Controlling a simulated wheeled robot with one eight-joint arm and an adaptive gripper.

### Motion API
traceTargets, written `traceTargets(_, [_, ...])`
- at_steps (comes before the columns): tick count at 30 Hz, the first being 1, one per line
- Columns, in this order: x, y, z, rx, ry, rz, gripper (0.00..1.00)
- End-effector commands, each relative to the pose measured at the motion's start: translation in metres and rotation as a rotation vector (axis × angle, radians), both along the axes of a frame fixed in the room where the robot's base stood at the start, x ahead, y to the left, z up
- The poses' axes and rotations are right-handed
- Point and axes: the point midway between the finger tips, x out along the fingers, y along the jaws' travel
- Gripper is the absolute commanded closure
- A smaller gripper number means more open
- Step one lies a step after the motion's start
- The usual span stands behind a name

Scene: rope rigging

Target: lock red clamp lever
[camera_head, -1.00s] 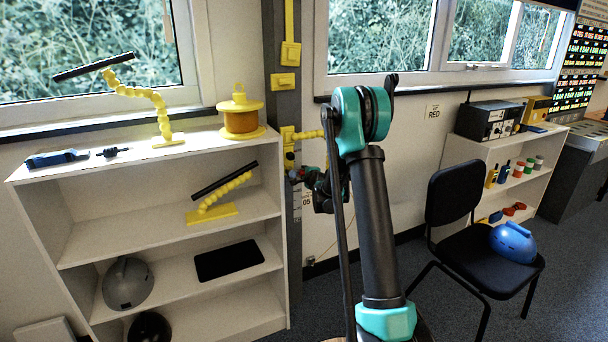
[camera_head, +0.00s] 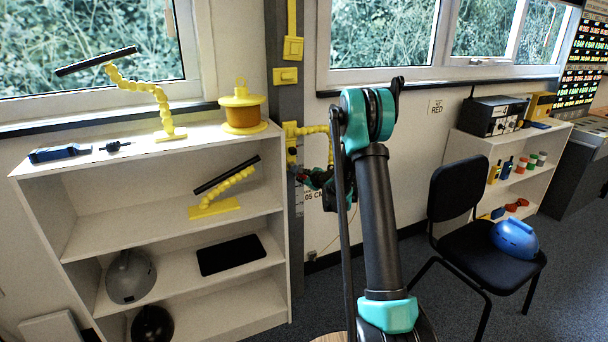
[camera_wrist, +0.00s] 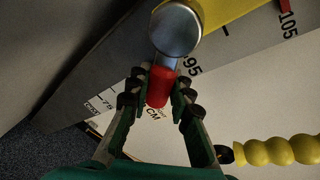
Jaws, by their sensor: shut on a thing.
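The red clamp lever (camera_wrist: 160,88) is in the middle of the wrist view, just below a round silver metal end (camera_wrist: 176,29) on a yellow clamp body (camera_wrist: 222,10). My gripper (camera_wrist: 160,92) has one finger on each side of the lever and is shut on it. In the head view, my gripper (camera_head: 306,178) is at the grey post (camera_head: 283,105), just below the yellow clamp (camera_head: 291,140). There the lever is too small and too covered to make out clearly.
A yellow jointed arm (camera_wrist: 280,151) is close on the right in the wrist view. The post carries a printed scale. A white shelf (camera_head: 75,235) stands left of the post; a black chair (camera_head: 455,188) with a blue helmet (camera_head: 513,240) stands right.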

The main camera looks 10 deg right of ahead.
Motion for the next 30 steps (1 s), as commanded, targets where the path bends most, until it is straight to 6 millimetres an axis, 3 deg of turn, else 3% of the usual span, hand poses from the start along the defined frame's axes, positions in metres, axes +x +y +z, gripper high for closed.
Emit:
traceTargets(15, [-0.008, 0.023, -0.012, 0.444, 0.144, 0.000, 1.00])
traceTargets(30, [-0.012, 0.036, -0.014, 0.665, 0.216, -0.001, 1.00])
